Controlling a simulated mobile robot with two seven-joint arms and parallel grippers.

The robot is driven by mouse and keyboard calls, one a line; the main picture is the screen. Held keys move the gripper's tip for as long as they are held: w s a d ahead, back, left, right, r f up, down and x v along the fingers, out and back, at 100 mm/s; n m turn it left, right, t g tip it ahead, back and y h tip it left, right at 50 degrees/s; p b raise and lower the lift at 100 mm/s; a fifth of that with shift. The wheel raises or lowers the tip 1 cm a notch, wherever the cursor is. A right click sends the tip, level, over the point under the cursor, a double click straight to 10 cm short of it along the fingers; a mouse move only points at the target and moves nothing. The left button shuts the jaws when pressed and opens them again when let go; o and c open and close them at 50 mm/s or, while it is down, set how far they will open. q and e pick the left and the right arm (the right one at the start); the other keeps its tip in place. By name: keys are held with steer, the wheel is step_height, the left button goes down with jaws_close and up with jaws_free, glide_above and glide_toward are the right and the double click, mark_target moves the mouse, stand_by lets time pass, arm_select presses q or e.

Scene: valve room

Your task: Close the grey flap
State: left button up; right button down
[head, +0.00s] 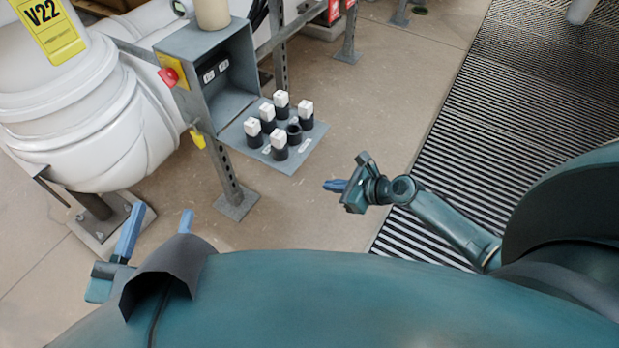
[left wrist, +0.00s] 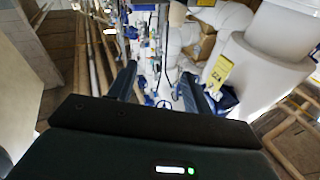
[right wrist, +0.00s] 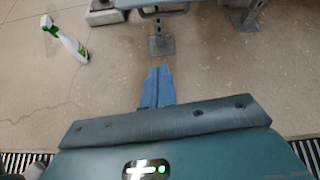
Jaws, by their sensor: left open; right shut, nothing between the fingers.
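The grey flap (head: 292,166) is folded down flat from the lower edge of an open grey box (head: 215,47) on a post. Several black pieces with white tops (head: 279,146) stand on it, beside a black ring-shaped piece (head: 294,131). My left gripper (head: 158,228) is open and empty at the lower left, apart from the flap; its spread fingers show in the left wrist view (left wrist: 158,92). My right gripper (head: 336,185) is shut and empty, to the right of and below the flap in the head view, not touching it. Its closed fingers show in the right wrist view (right wrist: 157,88).
A large white pipe (head: 90,120) with a yellow V22 tag (head: 50,28) stands left of the box. A red knob (head: 168,77) is on the box's side. The post's foot (head: 236,204) is below. Floor between flap and right gripper is clear.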

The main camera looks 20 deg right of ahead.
steer(key=w+a+f+m+b, duration=0.1)
steer(key=w+a+f+b, duration=0.3)
steer(key=w+f+b, duration=0.25)
arm_select(q)
steer(key=shift+w+d+r+t+h+p, duration=0.3)
steer(key=shift+d+t+h+p, duration=0.1)
steer(key=shift+h+p, duration=0.55)
arm_select(e)
steer(key=r, duration=0.1)
steer(key=w+r, duration=0.1)
steer(key=r, duration=0.1)
steer(key=a+r, duration=0.1)
steer(key=shift+w+r, duration=0.3)
steer(key=shift+w, duration=0.05)
arm_select(q)
steer(key=shift+r, duration=0.1)
steer(key=p, duration=0.2)
steer(key=y+p, duration=0.1)
steer(key=p, duration=0.1)
steer(key=shift+s+a+f+g, duration=0.2)
steer(key=shift+a+f+g, duration=0.05)
steer(key=shift+a+g, duration=0.05)
arm_select(e)
steer(key=shift+d+r+h, duration=0.1)
steer(key=shift+r+h, duration=0.2)
steer(key=shift+r, duration=0.55)
